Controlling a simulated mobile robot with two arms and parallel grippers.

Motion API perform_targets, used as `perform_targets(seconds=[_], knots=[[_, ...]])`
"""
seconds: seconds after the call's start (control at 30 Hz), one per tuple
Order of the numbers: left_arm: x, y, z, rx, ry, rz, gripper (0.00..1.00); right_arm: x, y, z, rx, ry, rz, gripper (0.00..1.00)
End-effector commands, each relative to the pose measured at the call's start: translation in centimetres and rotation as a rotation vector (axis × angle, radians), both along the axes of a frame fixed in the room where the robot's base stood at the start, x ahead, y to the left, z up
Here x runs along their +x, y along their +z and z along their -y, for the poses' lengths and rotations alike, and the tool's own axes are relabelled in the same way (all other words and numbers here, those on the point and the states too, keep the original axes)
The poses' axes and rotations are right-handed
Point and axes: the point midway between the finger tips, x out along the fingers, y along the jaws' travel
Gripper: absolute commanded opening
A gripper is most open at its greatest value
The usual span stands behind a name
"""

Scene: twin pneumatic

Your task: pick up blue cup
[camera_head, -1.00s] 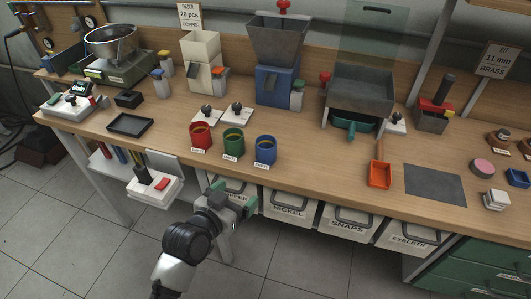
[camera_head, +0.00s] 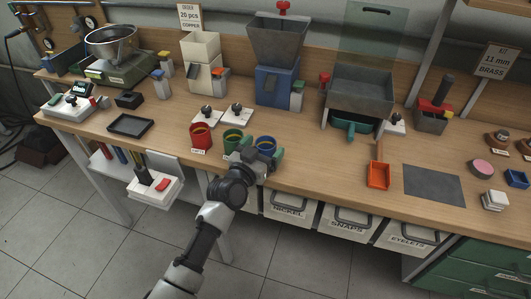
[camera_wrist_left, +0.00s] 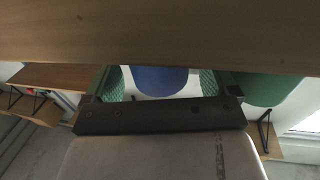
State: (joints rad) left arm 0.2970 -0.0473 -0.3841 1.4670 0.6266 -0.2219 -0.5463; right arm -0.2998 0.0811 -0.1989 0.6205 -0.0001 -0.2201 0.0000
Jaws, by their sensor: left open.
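The blue cup (camera_head: 265,145) stands upright near the front edge of the bench, at the right end of a row of three cups. My left gripper (camera_head: 257,153) is at the cup's front, with its green fingers open, one toward each side of it. In the left wrist view the blue cup (camera_wrist_left: 160,80) shows between the two green finger pads (camera_wrist_left: 161,84). I cannot tell whether the pads touch it. The gripper hides the cup's lower front and label in the head view. My right gripper is not in view.
The green cup (camera_head: 233,138) stands close to the left of the blue cup, and the red cup (camera_head: 201,136) further left. The green cup also shows in the left wrist view (camera_wrist_left: 272,88). Labelled bins (camera_head: 289,208) hang under the bench edge.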

Motion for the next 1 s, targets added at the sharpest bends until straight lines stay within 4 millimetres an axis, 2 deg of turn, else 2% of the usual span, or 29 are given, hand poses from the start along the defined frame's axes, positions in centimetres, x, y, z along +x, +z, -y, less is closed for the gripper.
perform_targets(seconds=[0.1, 0.37, 0.73, 1.0], knots=[[1.01, 0.03, 0.53, 0.000, 0.000, 0.001, 0.88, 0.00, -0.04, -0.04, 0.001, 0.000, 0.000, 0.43], [1.15, -0.01, 0.62, 0.000, 0.000, 0.000, 0.88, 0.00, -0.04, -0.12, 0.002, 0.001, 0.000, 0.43], [1.14, -0.03, 0.60, 0.000, 0.001, 0.000, 0.33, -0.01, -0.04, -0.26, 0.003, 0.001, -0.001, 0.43], [1.15, 0.18, 0.59, 0.000, 0.001, 0.001, 0.33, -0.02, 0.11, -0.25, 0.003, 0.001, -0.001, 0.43]])
